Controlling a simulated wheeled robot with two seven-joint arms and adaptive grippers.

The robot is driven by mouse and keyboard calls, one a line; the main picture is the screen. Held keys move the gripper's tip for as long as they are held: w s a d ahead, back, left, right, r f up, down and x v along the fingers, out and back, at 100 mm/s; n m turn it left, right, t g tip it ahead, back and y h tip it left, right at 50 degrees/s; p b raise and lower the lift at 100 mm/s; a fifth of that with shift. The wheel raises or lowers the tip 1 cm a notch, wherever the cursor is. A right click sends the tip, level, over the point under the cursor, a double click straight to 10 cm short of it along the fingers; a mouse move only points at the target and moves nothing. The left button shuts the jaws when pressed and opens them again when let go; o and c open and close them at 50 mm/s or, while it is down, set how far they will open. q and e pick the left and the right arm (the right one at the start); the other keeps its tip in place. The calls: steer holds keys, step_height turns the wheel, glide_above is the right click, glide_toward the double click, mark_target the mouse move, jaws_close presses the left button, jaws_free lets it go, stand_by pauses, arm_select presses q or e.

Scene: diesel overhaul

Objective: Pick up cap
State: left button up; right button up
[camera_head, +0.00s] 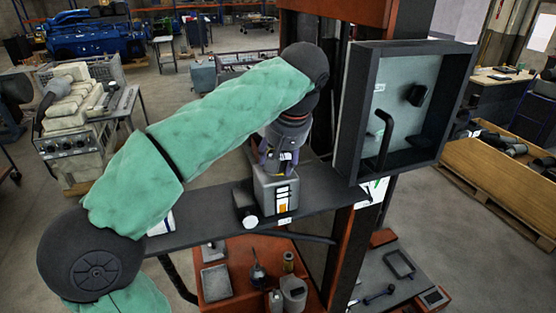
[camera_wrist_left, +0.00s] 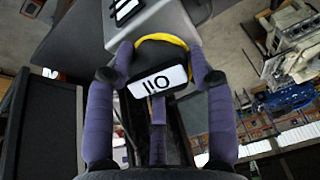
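The black cap (camera_wrist_left: 158,60) has a white label with OIL upside down and a yellow rim. It is at the top of a grey canister (camera_head: 276,193), which stands upright on a dark shelf. My left gripper (camera_head: 279,166) points down over the canister top in the head view. In the left wrist view its purple fingers (camera_wrist_left: 162,68) lie against both sides of the cap and look shut on it. The fingers hide most of the cap in the head view, where only a bit of yellow shows. My right gripper is not in view.
A small white round object (camera_head: 250,221) is at the canister's left foot. The dark shelf (camera_head: 335,205) is clear to its right. A dark-framed open box (camera_head: 405,115) rises at the right. A red tray (camera_head: 240,270) with tools and containers lies below.

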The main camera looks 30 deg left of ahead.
arm_select(q)
steer(key=shift+c, duration=1.4)
steer(key=shift+r, duration=0.1)
steer(key=shift+r, duration=0.1)
